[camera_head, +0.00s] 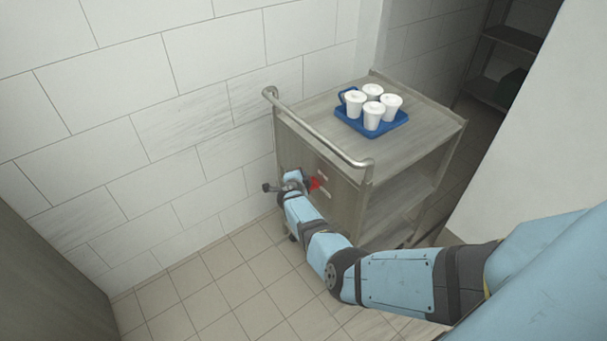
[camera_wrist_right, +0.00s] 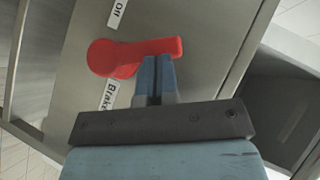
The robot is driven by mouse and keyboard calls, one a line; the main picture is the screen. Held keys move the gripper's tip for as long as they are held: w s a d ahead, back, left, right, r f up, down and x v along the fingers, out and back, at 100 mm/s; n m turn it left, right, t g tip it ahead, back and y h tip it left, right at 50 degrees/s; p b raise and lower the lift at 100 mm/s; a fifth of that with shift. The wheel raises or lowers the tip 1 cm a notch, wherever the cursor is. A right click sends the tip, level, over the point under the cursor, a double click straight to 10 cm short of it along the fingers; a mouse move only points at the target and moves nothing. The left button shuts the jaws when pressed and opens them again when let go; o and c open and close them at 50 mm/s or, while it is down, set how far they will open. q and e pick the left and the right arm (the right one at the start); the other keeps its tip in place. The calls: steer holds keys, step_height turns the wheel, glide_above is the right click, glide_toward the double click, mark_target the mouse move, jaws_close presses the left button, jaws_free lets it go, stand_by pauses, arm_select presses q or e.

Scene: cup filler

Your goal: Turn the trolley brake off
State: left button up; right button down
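The trolley (camera_head: 345,206) stands against the wall, with a red brake lever (camera_head: 315,184) on its end panel. In the right wrist view the red lever (camera_wrist_right: 135,54) has its round hub at the left and its handle pointing right. An "Off" label (camera_wrist_right: 117,12) is above it and a "Brake" label (camera_wrist_right: 108,95) below it. My right gripper (camera_head: 306,181) is at the lever. In the wrist view its fingers (camera_wrist_right: 155,68) are together, with their tips overlapping the handle's lower edge; I cannot tell whether they touch it. My left gripper is out of view.
A blue tray (camera_head: 345,113) with several white lidded cups (camera_head: 372,116) sits on the trolley top. A push rail (camera_head: 325,140) runs above the end panel. A tiled wall is behind, and dark shelving (camera_head: 500,60) stands back right. Floor (camera_head: 215,300) left of my arm is clear.

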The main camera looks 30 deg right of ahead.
steer(key=shift+n+g, duration=0.4)
steer(key=shift+g, duration=0.1)
steer(key=shift+w+a+f+b, duration=0.1)
steer(key=shift+w+f+b, duration=0.4)
steer(key=shift+w+b, duration=0.4)
steer(key=shift+w+d+f+b, duration=0.1)
steer(key=shift+w+f+b, duration=0.45)
steer(key=shift+w+b, duration=0.35)
steer(key=shift+w+a+f+b, duration=0.1)
steer(key=shift+w+f+b, duration=0.4)
steer(key=shift+w+b, duration=0.4)
steer(key=shift+s, duration=0.1)
